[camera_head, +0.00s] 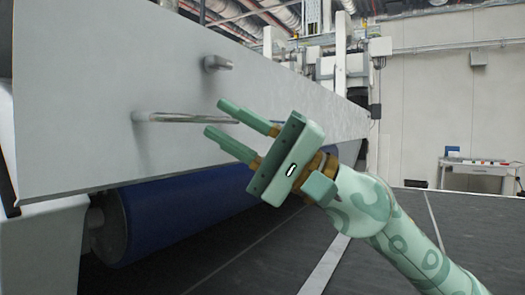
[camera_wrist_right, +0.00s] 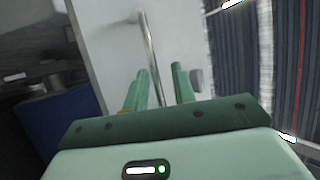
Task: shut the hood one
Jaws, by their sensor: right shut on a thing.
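The hood (camera_head: 90,65) is a large pale grey panel across the left and middle of the head view, with its lower edge above a blue roller (camera_head: 185,205). A thin metal bar handle (camera_head: 165,117) stands out from its face. My right gripper (camera_head: 215,118) is at this handle, with one finger on each side, shut on it. In the right wrist view the handle (camera_wrist_right: 150,38) runs between the two fingers (camera_wrist_right: 160,69) against the hood (camera_wrist_right: 103,55). The fingers hide part of the bar. My left gripper is not in view.
A short round knob (camera_head: 217,63) sits on the hood above the handle. The dark floor or belt surface (camera_head: 390,265) at the lower right is clear apart from my arm. A small table (camera_head: 477,166) stands by the far right wall.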

